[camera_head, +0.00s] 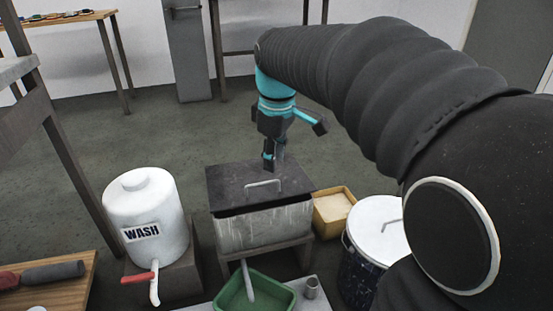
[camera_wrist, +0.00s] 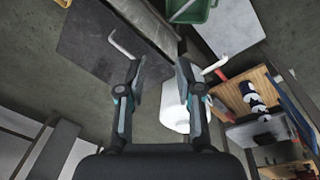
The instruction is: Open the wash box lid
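The wash box (camera_head: 262,227) is a worn grey metal box on a stand in the middle of the head view. Its flat dark lid (camera_head: 228,182) lies shut on top, with a pale bar handle (camera_head: 263,184). In the wrist view the lid (camera_wrist: 95,30) fills the upper left and the handle (camera_wrist: 122,46) shows just beyond the left fingertip. My gripper (camera_head: 270,163) points down over the lid, behind the handle. In the wrist view my gripper (camera_wrist: 158,68) has its fingers apart with nothing between them. Whether a finger touches the lid or handle, I cannot tell.
A white WASH tank (camera_head: 147,215) with a red-handled tap (camera_head: 138,277) stands left of the box. A green tray (camera_head: 238,296) lies in front. A yellow tub (camera_head: 333,205) and a white-lidded bucket (camera_head: 377,225) stand at right. The floor behind is clear.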

